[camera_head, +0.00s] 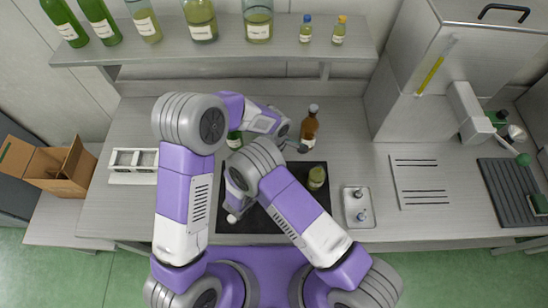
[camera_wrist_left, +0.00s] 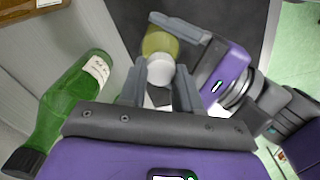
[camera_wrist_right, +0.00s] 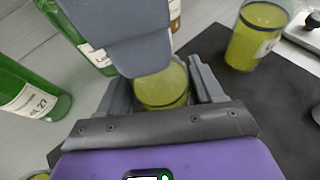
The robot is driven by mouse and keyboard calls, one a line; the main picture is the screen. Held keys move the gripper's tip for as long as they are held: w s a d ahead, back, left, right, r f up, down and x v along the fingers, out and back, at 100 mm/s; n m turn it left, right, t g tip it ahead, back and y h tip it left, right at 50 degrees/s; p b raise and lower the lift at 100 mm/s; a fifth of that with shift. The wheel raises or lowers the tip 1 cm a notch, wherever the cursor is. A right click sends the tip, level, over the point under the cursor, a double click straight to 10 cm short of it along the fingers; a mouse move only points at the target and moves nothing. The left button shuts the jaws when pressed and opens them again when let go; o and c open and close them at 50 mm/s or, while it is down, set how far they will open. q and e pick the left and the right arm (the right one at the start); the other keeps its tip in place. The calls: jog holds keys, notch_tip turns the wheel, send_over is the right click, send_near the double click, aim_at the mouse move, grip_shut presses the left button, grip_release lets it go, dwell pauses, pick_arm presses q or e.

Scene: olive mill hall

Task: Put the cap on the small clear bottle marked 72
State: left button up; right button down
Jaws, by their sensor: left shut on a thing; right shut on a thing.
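My left gripper (camera_wrist_left: 160,74) is shut on a white cap (camera_wrist_left: 160,67) in the left wrist view. My right gripper (camera_wrist_right: 160,78) is shut on a small clear bottle (camera_wrist_right: 162,90) with yellow-green liquid; the bottle also shows in the left wrist view (camera_wrist_left: 160,41), just beyond the cap. Cap and bottle overlap there; I cannot tell whether they touch. In the right wrist view, my left gripper (camera_wrist_right: 125,40) hides the bottle's top. No number is readable on the held bottle. In the head view, my arms hide cap and held bottle.
Another clear bottle with yellow-green liquid (camera_head: 317,177) stands on the dark mat (camera_head: 312,219). A brown bottle (camera_head: 309,127) stands behind it. A green bottle (camera_wrist_right: 30,95) is close to the grippers. A metal tray (camera_head: 358,221) is right of the mat, a white rack (camera_head: 133,177) left.

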pick_arm(q)
jog(key=m, duration=0.5)
jog(key=shift+w+m, duration=0.1)
jog(key=shift+m, duration=0.2)
jog(key=m, duration=0.3)
jog(key=shift+m, duration=0.4)
jog(key=m, duration=0.4)
jog(key=shift+d, duration=0.1)
jog(key=m, duration=0.8)
jog(key=shift+d, duration=0.1)
jog(key=m, duration=0.8)
jog(key=shift+m, duration=0.3)
jog(key=m, duration=0.5)
jog(key=shift+s+f, duration=0.1)
jog(key=shift+s, duration=0.1)
jog(key=o, duration=1.1)
